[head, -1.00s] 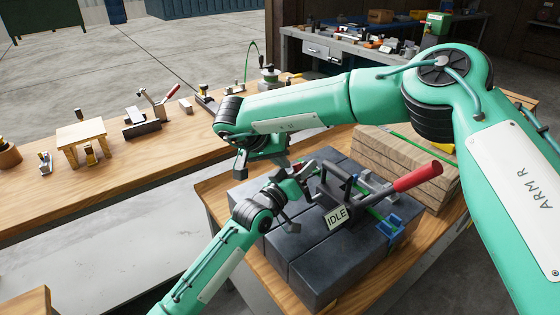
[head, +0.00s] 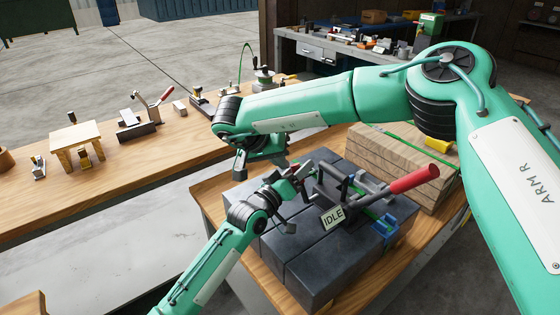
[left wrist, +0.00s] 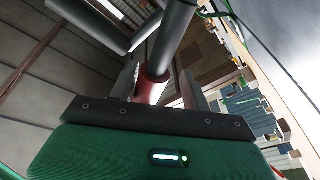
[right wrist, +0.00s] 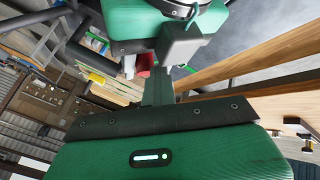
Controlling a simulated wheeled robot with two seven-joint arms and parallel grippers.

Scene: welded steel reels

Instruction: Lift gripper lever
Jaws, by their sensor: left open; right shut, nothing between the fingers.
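The fixture sits on dark grey steel blocks (head: 325,265). Its long lever with a red grip (head: 414,179) slants up to the right. An IDLE sign (head: 333,217) hangs at its front. My left gripper (head: 293,192) is at the fixture's left side, with a small red part beside it. In the left wrist view, the open fingers (left wrist: 165,85) stand on either side of a red sleeve (left wrist: 151,88) on a dark bar; contact is unclear. My right gripper (head: 242,168) is behind and left of the left one. It is shut and empty in the right wrist view (right wrist: 158,88).
Stacked timber (head: 395,160) lies behind the blocks, with a blue clamp (head: 384,228) at their right edge. A wooden bench (head: 110,185) with small tools runs along the left. My right arm crosses above the fixture. My two grippers are close together.

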